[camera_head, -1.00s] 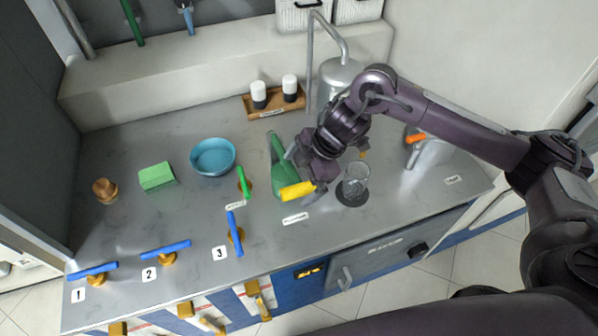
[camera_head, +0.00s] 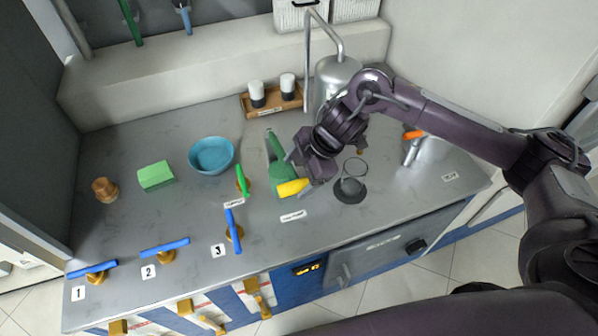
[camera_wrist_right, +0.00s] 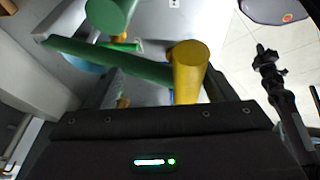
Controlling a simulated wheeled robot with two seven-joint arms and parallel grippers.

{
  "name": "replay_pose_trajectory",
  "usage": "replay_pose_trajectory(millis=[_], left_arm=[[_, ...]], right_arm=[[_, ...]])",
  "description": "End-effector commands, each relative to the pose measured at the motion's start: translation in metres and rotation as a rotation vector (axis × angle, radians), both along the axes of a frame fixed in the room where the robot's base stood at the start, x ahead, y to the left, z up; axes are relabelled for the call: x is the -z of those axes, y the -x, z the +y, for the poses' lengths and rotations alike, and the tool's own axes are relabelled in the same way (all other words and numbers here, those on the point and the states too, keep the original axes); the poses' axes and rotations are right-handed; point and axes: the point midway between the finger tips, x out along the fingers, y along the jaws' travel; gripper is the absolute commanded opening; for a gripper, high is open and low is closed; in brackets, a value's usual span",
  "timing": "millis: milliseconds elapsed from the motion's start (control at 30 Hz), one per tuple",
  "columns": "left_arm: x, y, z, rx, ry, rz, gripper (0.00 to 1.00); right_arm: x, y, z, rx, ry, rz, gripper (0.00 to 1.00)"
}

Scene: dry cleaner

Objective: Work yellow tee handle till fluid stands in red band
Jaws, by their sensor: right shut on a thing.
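The yellow tee handle (camera_head: 292,187) sits by a green pump-like body (camera_head: 280,165) at the middle of the counter. My right gripper (camera_head: 305,180) is shut on the yellow handle from its right side. In the right wrist view the yellow handle (camera_wrist_right: 190,68) stands upright between the fingers, with a green bar (camera_wrist_right: 110,63) beside it. A clear glass (camera_head: 354,172) stands on a dark round disc to the right of my gripper. The fluid level and any red band are too small to tell. My left gripper is not in view.
Blue tee handles (camera_head: 165,249) line the counter's front left. A wooden tray (camera_head: 270,103) with two jars and a metal tank (camera_head: 338,78) are behind.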

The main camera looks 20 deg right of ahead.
Motion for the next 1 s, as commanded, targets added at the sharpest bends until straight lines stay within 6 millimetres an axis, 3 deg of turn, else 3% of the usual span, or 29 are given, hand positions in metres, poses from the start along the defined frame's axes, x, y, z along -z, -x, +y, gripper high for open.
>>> replay_pose_trajectory(millis=[300,533,700,1000], left_arm=[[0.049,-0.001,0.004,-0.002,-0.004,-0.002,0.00],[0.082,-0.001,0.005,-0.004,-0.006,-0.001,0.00],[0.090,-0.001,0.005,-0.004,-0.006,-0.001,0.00],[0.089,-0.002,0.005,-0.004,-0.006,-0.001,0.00]], right_arm=[[0.046,0.005,-0.001,-0.002,-0.002,-0.126,0.36],[0.071,0.008,-0.001,-0.004,-0.005,-0.232,0.35],[0.086,0.008,0.000,-0.001,-0.005,-0.240,0.34],[0.087,0.007,-0.001,0.000,-0.003,-0.240,0.33]])
